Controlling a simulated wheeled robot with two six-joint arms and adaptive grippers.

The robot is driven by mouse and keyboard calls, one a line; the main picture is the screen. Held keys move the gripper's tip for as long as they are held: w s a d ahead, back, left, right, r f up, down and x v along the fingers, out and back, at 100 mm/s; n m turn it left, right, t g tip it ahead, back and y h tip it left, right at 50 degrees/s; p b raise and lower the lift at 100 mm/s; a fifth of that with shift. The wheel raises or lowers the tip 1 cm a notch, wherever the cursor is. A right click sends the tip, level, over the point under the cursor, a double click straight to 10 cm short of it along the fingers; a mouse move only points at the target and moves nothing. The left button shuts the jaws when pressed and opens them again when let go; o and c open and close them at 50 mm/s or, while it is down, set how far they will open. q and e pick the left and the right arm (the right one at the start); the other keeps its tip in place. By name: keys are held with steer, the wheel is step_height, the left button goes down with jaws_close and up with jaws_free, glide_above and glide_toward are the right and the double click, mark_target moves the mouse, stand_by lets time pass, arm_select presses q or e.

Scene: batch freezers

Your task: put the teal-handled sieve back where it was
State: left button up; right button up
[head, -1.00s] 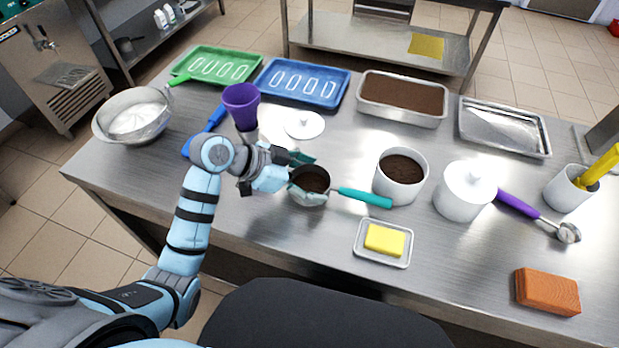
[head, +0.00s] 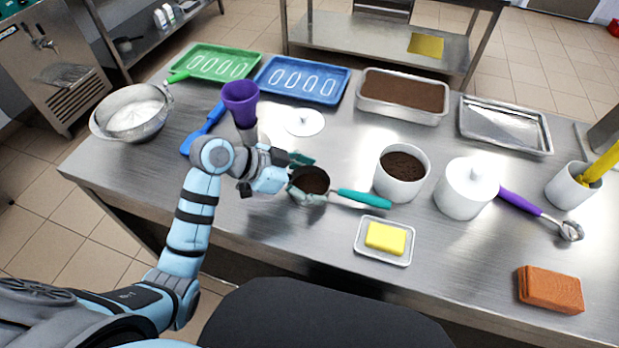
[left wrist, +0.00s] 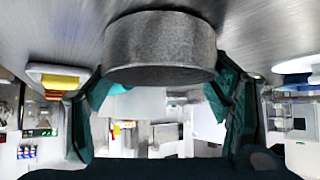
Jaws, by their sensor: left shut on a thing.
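The teal-handled sieve (head: 363,198) is at the middle of the steel table, with its round metal bowl to the left and its handle pointing right. The bowl looks dark brown inside. My left gripper (head: 306,179) is shut on the bowl, one finger on the far side and one on the near side. In the left wrist view the grey metal bowl (left wrist: 160,45) sits between the teal fingers, close to the table surface. I cannot tell whether it touches the table. My right gripper is not in view.
A white pot (head: 400,184) of dark powder stands just right of the handle. A small tray with butter (head: 385,239) lies in front of it. A lidded white jar (head: 465,188) is further right. A white lid (head: 304,122) and a purple cup (head: 240,104) are behind my gripper.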

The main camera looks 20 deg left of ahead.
arm_select(q)
steer(key=o, duration=1.4)
